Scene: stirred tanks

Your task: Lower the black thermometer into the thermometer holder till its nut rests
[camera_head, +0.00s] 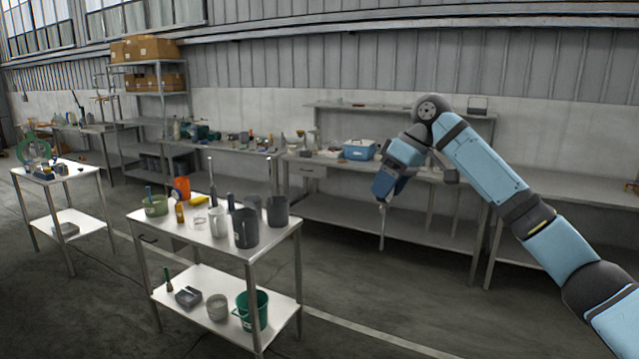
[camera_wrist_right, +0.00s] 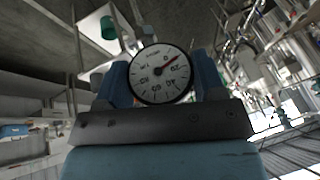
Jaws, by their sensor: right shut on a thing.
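My right gripper (camera_head: 383,194) is raised in the air, to the right of the front steel cart and clear of it. It is shut on the black thermometer (camera_head: 382,235), whose thin pale stem hangs nearly straight down below the fingers. In the right wrist view the thermometer's round white dial with a black rim and red needle (camera_wrist_right: 160,73) sits between the blue fingers (camera_wrist_right: 206,76). The nut is too small to tell. I cannot pick out the thermometer holder with certainty among the vessels on the cart. My left gripper is not in view.
A long bench with a blue box (camera_head: 358,150) runs behind. Floor right of the cart is free.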

